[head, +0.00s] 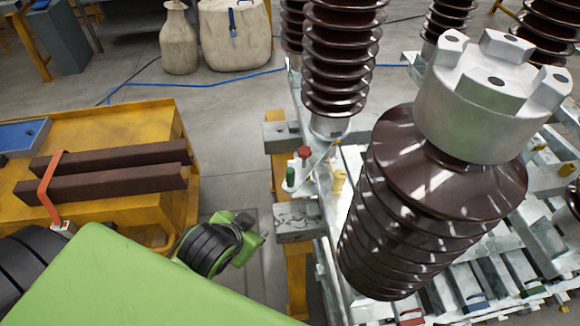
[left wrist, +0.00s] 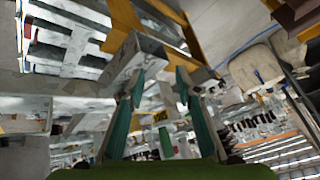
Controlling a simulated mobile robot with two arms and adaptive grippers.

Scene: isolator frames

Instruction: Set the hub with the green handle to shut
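The green handle (head: 290,178) is a small upright knob at the left edge of the metal frame, just above a grey beam end in the head view. A red handle (head: 304,153) stands right behind it, and a yellow handle (head: 338,181) is to its right. The hub's setting is too small to read. My left gripper (left wrist: 160,88) shows two teal fingers spread apart with nothing between them, in front of a grey beam end. In the head view my left wrist is low and left of the green handle, apart from it, and its fingers are not clear. My right gripper is in neither view.
A large brown ribbed insulator (head: 440,210) with a grey metal cap stands right of the handles; another ribbed insulator (head: 340,55) stands behind them. A yellow cart (head: 110,112) with dark bars is at left. Grey floor lies between cart and frame.

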